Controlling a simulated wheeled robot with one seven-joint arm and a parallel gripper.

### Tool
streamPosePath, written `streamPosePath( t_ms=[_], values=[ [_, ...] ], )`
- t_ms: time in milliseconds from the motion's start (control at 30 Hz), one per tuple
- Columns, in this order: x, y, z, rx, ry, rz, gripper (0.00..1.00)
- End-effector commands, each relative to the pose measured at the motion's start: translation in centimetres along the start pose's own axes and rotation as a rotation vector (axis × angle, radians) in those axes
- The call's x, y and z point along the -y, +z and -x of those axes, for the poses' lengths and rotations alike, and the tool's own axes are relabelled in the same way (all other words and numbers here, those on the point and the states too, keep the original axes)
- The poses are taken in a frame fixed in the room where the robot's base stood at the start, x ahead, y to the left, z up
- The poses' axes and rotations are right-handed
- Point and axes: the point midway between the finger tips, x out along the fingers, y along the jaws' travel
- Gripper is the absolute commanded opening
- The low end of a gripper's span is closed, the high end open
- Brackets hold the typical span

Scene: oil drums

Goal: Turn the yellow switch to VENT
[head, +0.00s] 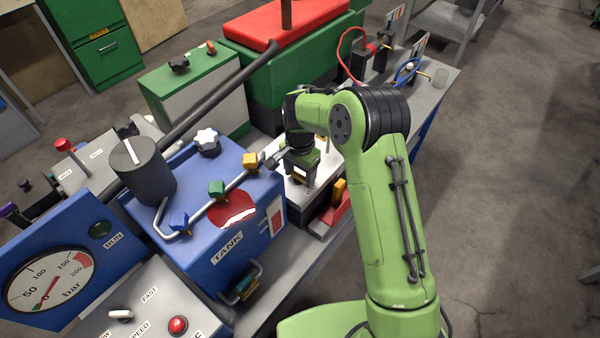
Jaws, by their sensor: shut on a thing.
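My gripper (300,180) points down over a white-topped box (327,165) at the right end of the blue TANK box. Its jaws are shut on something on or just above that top. The jaws and my wrist hide what is between them, so I cannot make out a yellow switch there. I cannot read a VENT label. A yellow knob (250,160) sits on the grey pipe of the TANK box, left of my gripper and apart from its body.
The blue TANK box (240,232) carries blue and green knobs (217,188) along its pipe. A red-and-orange item (338,205) lies close to my arm. A green box with a red lid (285,28) stands behind. The floor at right is clear.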

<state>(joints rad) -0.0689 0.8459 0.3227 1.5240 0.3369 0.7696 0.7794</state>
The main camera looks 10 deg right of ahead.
Motion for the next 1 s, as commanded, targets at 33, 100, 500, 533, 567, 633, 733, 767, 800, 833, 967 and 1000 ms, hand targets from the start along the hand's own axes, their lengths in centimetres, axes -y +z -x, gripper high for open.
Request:
streamPosePath(
  t_ms=[33,100,500,533,567,633,733,767,800,833,967,1000],
  values=[
    [0.02,-0.04,0.02,-0.002,-0.001,-0.017,0.33],
    [0.03,-0.03,0.03,-0.002,-0.002,-0.035,0.33],
    [0.05,0.00,0.08,-0.002,-0.002,-0.069,0.33],
    [0.05,0.00,0.07,-0.002,-0.002,-0.068,0.33],
    [0.05,0.00,0.08,-0.002,-0.002,-0.068,0.33],
    [0.05,0.00,0.08,-0.002,-0.002,-0.068,0.33],
    [0.05,0.00,0.08,-0.001,-0.002,-0.068,0.70],
    [0.05,0.00,0.08,-0.001,-0.002,-0.068,0.74],
    [0.05,0.01,0.07,-0.001,-0.002,-0.068,0.81],
    [0.05,0.01,0.07,-0.001,-0.002,-0.068,0.85],
    [0.03,0.02,0.05,-0.001,-0.001,-0.067,0.89],
    [0.03,0.02,0.04,-0.001,-0.001,-0.066,0.89]
  ],
)
